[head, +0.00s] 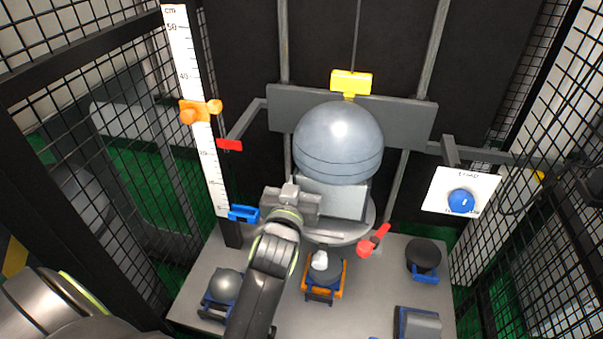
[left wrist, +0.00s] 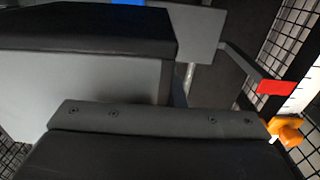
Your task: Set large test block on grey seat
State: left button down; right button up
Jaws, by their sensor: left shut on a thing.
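The large test block (head: 338,199), pale grey and box-shaped, is over the round grey seat (head: 362,222) in the head view. I cannot tell whether its bottom touches the seat. My left gripper (head: 298,204) is shut on the block at its front left side. The gripper hides part of the block and of the seat. In the left wrist view the block (left wrist: 80,82) fills the left side, with a dark top and a pale side face, beyond the grey finger (left wrist: 155,117). My right gripper is in neither view.
A big grey-blue ball (head: 338,140) hangs right above the block under a yellow catch (head: 351,82). A ruler (head: 195,110) with an orange clamp (head: 200,111) stands left. A red lever (head: 374,241) is right of the seat. Holders with smaller weights occupy the front table (head: 372,285).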

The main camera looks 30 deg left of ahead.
pick_arm(q)
notch_tip(320, 180, down, 3)
jog(key=shift+r+b, duration=0.1)
jog(key=shift+b, duration=0.25)
jog(key=shift+f, duration=0.2)
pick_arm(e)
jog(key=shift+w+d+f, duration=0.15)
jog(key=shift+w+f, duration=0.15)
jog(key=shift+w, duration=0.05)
pick_arm(q)
jog(key=c, duration=2)
grip_release()
jog(key=shift+f, duration=0.35)
jog(key=o, duration=0.5)
jog(key=shift+c, duration=0.2)
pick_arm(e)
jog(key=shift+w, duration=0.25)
pick_arm(q)
jog(key=shift+r, duration=0.2)
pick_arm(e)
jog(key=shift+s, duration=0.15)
